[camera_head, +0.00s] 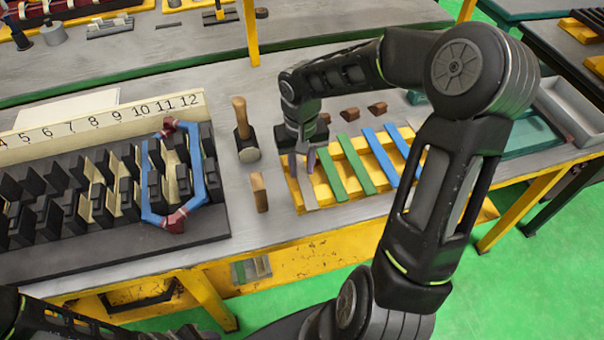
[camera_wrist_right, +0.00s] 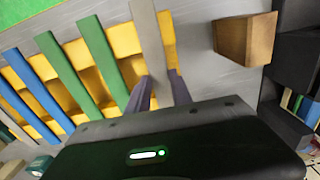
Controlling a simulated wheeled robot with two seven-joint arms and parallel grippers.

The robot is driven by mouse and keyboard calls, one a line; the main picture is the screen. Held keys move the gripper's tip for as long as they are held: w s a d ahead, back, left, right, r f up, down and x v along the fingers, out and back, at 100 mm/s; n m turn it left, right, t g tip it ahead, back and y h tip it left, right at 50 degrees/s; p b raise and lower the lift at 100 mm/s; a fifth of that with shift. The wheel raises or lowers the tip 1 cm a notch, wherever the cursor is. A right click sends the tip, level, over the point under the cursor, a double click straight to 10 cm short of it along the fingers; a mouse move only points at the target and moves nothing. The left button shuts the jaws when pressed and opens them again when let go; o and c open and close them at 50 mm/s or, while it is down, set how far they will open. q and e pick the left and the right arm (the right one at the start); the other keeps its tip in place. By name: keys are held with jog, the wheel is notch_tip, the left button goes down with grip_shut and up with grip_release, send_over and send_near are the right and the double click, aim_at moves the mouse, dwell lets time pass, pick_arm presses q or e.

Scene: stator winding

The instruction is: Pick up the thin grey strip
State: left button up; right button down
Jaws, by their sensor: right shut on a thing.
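The thin grey strip (camera_head: 306,192) lies at the left end of the yellow rack (camera_head: 345,193), left of the green strips. It also shows in the right wrist view (camera_wrist_right: 149,40), running down between the fingers. My right gripper (camera_head: 303,165) is at the strip, with its fingers shut on it; the wrist view shows a finger on each side (camera_wrist_right: 158,92). The strip is still at the rack, and I cannot tell whether it touches it. The lower left corner shows a part of my left arm, but its gripper is out of view.
Green strips (camera_head: 332,176) and blue strips (camera_head: 381,156) lie on the rack to the right. A wooden block (camera_head: 259,192) and a hammer (camera_head: 244,135) stand to the left. Further left is the black slotted stator (camera_head: 90,250) with a blue coil (camera_head: 212,185).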

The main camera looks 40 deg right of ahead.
aim_at(300, 173)
jog(key=shift+r, duration=0.15)
notch_tip(300, 173, up, 10)
jog(key=b, duration=0.1)
dwell(0.5)
jog(key=shift+a+f, duration=0.1)
jog(key=shift+f, duration=0.1)
dwell(0.3)
